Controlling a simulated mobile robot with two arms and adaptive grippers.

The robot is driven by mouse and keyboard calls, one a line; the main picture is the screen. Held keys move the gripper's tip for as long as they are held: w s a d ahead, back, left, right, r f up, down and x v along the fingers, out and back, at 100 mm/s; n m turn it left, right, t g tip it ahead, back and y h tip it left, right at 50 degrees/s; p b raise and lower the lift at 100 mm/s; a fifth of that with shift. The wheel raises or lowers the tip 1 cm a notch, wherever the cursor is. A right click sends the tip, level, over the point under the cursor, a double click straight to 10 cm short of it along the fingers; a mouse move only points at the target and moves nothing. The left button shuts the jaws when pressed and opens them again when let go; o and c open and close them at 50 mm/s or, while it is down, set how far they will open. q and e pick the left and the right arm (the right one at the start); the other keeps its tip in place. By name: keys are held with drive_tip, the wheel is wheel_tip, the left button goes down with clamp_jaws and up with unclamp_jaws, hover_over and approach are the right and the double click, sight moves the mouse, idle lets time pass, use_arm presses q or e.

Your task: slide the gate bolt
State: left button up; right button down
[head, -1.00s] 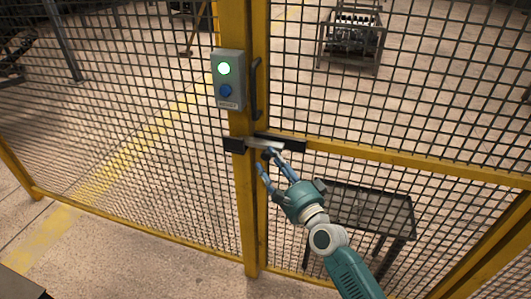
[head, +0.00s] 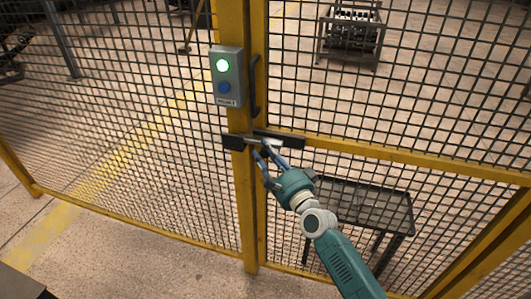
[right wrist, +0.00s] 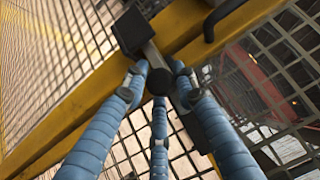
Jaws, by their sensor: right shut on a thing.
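The gate bolt is a short metal bar with a dark round knob (right wrist: 160,82). The bar (right wrist: 153,53) lies between a black block (head: 236,142) on the yellow post and a black housing (head: 283,136) on the gate side. In the right wrist view the bar runs up to the black block (right wrist: 132,30); how far it enters is hidden. My right gripper (head: 262,151) is at the bolt, its blue fingers shut around the knob; it also shows in the right wrist view (right wrist: 160,76). My left gripper is not in view.
A grey control box (head: 227,76) with a lit green light and a blue button sits on the yellow post (head: 232,22) above the bolt. A dark handle (head: 256,88) stands beside it. Mesh panels spread both ways. A dark table (head: 365,205) stands behind the mesh.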

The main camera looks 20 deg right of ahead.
drive_tip(key=d, duration=0.1)
drive_tip(key=s+d, duration=0.2)
drive_tip(key=shift+s+d+r+b, duration=0.2)
drive_tip(key=shift+d+r+b, duration=0.05)
drive_tip(key=shift+d+b, duration=0.15)
drive_tip(key=c, duration=1.5)
unclamp_jaws()
drive_tip(key=shift+a, duration=0.15)
drive_tip(key=shift+o, duration=0.2)
drive_tip(key=shift+s+f, duration=0.15)
drive_tip(key=shift+s, duration=0.25)
drive_tip(key=v, duration=1.1)
drive_tip(key=shift+s, duration=0.1)
